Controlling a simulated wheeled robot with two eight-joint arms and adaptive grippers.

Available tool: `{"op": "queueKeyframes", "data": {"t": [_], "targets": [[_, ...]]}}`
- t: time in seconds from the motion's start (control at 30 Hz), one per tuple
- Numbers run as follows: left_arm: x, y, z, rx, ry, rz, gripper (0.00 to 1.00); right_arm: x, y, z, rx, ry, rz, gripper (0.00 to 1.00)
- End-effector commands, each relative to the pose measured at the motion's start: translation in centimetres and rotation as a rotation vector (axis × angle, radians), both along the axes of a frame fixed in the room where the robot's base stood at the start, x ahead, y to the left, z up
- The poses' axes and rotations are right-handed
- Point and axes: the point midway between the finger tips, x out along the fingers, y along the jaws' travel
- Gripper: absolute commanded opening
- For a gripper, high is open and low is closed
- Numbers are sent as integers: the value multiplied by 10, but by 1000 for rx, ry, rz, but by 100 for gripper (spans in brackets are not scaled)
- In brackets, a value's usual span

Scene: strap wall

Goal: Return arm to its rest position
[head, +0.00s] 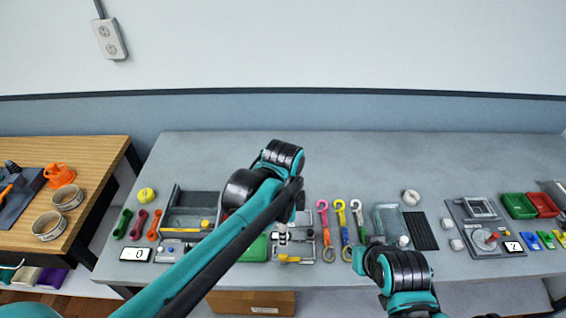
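My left arm (225,245), teal and black, comes in from the lower left and reaches over the middle of the grey workbench (330,155). Its bent black joint (283,156) stands above the bench. I cannot make out its gripper, which seems hidden behind the arm. My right arm (403,270) shows at the bottom, right of centre, as a black ringed joint with a teal link at its left. No fingers of its gripper show. I see nothing held by either arm.
Pink, yellow and blue hooked pieces (341,218) lie between the arms. A glass-like box (388,222) stands behind the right arm. Green (519,205) and red (542,203) bins are at the right. A wooden table (95,160) adjoins at left. The bench's back strip is clear.

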Motion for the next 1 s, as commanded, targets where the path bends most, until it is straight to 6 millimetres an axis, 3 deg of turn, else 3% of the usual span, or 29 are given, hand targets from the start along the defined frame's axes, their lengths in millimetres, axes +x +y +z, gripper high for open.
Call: {"op": "queueKeyframes", "data": {"t": [0.17,0.27,0.5,0.7,0.83,1.0], "targets": [[-1,4,1,-4,-8,23,30,0,0,0,0,0,0,7],[-3,20,4,-24,-47,137,30,0,0,0,0,0,0,7],[-23,100,12,-177,-255,770,30,0,0,0,0,0,0,7],[-44,153,5,-358,-408,1265,30,0,0,0,0,0,0,7],[-51,171,1,-447,-462,1450,30,0,0,0,0,0,0,7],[-54,179,-1,-493,-486,1533,30,0,0,0,0,0,0,7]]}}
